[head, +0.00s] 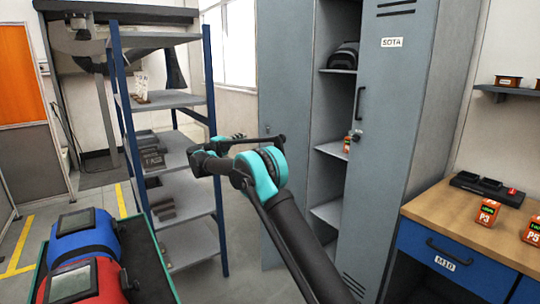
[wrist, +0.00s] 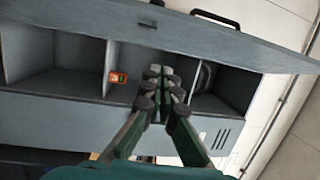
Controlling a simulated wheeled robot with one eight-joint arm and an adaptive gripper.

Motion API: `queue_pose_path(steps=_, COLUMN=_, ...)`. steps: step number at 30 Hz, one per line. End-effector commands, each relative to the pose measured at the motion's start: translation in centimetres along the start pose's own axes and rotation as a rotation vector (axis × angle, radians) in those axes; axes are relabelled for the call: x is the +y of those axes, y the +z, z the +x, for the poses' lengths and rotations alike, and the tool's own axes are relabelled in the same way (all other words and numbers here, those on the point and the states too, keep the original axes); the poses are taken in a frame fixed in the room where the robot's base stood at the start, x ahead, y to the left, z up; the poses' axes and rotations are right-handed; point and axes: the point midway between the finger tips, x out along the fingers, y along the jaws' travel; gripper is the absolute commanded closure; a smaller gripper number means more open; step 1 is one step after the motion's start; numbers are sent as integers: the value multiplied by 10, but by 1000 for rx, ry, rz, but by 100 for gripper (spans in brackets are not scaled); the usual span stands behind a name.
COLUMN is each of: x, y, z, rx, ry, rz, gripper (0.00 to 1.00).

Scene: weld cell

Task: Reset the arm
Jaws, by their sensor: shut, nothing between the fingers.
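My arm (head: 264,172) reaches up from the bottom of the head view, bent at its teal joints, in front of the blue shelf rack and the open locker. In the wrist view my gripper (wrist: 160,80) is shut and empty, its dark green fingers together at the tips. It points toward the open grey locker (wrist: 62,88), which appears turned sideways there. The fingers hide part of the locker's inside. I cannot see anything touching the fingertips.
The locker door marked SOTA (head: 393,110) stands right of the arm. An orange device (head: 347,144) and a dark bag (head: 344,56) are on locker shelves. A wooden bench (head: 460,208) is at right. Blue and red welding helmets (head: 84,238) are at lower left.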

Motion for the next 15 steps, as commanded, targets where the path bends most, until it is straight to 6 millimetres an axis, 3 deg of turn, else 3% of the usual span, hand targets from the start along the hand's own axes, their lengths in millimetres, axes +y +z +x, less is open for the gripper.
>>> queue_pose_path(steps=9, x=-61, y=-14, z=39, rx=-213, ry=-148, rz=-72, gripper=100)
queue_pose_path(steps=15, x=-102, y=-41, z=51, rx=-449, ry=-279, rz=-212, gripper=100)
